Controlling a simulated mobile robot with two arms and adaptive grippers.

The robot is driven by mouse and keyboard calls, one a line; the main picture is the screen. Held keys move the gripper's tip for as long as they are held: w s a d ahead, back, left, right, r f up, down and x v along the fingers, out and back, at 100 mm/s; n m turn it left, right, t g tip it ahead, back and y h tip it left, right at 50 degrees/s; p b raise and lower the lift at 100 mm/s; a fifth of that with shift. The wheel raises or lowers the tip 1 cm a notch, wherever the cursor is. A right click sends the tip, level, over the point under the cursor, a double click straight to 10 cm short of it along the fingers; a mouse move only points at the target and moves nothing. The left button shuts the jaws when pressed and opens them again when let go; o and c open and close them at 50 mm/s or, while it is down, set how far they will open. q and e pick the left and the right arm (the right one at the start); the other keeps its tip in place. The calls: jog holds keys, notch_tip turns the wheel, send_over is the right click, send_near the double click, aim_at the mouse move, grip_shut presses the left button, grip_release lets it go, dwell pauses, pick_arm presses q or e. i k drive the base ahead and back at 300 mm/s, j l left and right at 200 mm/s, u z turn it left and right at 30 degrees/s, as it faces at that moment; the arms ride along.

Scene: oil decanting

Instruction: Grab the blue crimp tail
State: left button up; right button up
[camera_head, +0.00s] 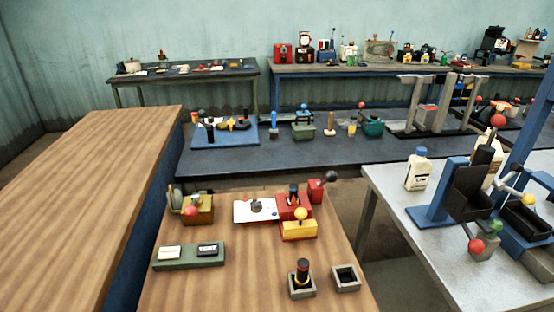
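I cannot pick out a blue crimp tail with certainty. Blue items in view are a low blue tray (205,140) with small tools on the middle dark bench, and a small green box with a blue-topped handle (303,128) right of it. A tall blue stand with a black holder (440,203) is on the grey table at the right. A white bottle with a blue cap (417,170) stands beside that stand. Neither of my grippers is in view.
The long wooden table (80,215) at left is bare. More tools crowd the back benches.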

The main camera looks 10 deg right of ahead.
aim_at(293, 200)
jog(key=k+l+z, duration=0.15)
jog(key=l+z, duration=0.35)
jog(key=l, duration=0.55)
jog(key=l+z, duration=0.5)
jog(key=l, duration=0.55)
jog(key=i, duration=0.05)
